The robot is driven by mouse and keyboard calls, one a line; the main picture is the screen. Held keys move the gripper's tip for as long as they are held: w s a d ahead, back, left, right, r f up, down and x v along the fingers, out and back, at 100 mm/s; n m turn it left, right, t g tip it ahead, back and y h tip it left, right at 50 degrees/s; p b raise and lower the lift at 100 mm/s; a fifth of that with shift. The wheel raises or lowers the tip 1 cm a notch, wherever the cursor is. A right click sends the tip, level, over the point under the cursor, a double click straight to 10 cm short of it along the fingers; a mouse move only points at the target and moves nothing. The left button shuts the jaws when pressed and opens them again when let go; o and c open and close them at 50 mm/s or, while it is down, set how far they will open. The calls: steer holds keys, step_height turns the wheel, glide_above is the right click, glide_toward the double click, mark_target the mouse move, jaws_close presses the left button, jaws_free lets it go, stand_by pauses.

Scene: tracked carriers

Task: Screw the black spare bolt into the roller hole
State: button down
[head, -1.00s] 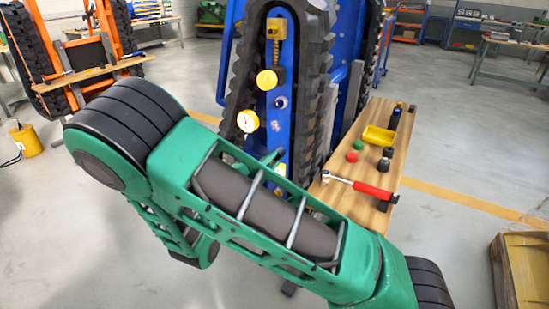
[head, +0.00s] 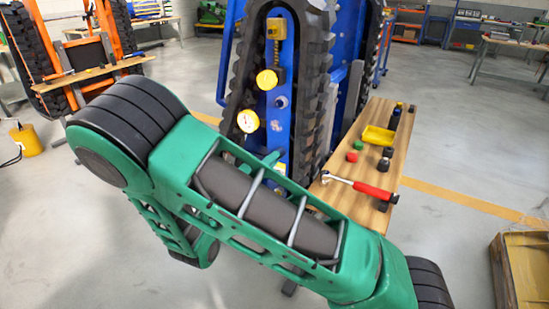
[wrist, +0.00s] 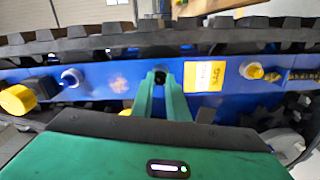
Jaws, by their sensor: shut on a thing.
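My gripper (wrist: 160,78) is shut on a small dark thing, the black bolt (wrist: 159,75), at its green fingertips in the wrist view. The fingertips are close against the blue beam (wrist: 115,80) of the tracked carrier. The roller hole at the bolt's tip is hidden by the bolt and fingers, so I cannot tell how far the bolt is in. A grey ringed fitting (wrist: 72,78) shows on the beam to the left; it also shows in the head view (head: 281,102). In the head view my arm hides most of my gripper.
A black rubber track (head: 315,75) runs around the beam. A wooden bench (head: 345,195) at right holds a red-handled tool (head: 372,190), a yellow tray (head: 378,136) and small coloured parts. A white and yellow label (wrist: 204,76) sits right of the fingertips. Open floor lies at left.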

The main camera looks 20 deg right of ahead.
steer(key=shift+m, duration=0.7)
steer(key=c, duration=2.1)
jaws_free()
steer(key=shift+m, duration=0.3)
steer(key=o, duration=0.5)
steer(key=shift+c, duration=0.2)
steer(key=shift+a, duration=0.15)
